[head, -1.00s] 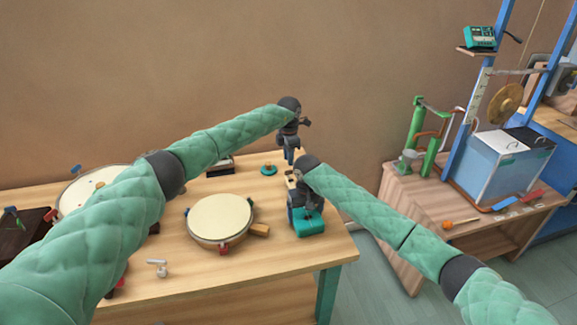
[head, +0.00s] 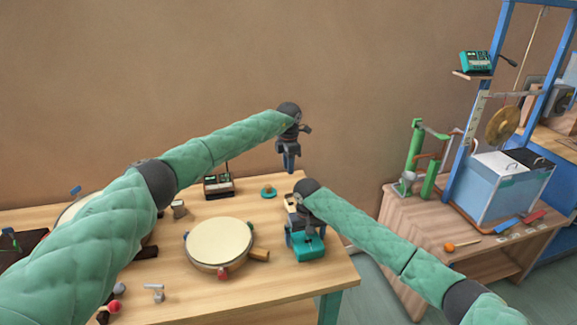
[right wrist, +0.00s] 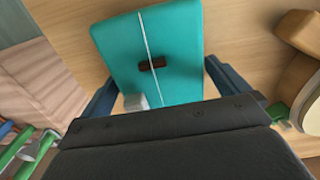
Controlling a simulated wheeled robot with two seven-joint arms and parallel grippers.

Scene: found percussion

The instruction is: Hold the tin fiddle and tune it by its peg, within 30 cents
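The tin fiddle (head: 309,248) has a teal tin body at the right end of the workbench, with a pale wooden neck partly behind my right gripper. In the right wrist view its teal face (right wrist: 175,75) shows one string over a small dark bridge. My right gripper (head: 302,234) is over the body; in its wrist view the fingers (right wrist: 163,72) lie along both sides of the tin, seemingly touching. My left gripper (head: 288,168) hangs in the air above and behind the fiddle, apart from it. Its finger gap is too small to judge. I cannot make out the peg.
A round drum (head: 219,243) stands left of the fiddle. A dark device (head: 218,185) and a small teal round object (head: 268,191) lie behind it. A side table (head: 415,215) with a blue frame and tank stands at right.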

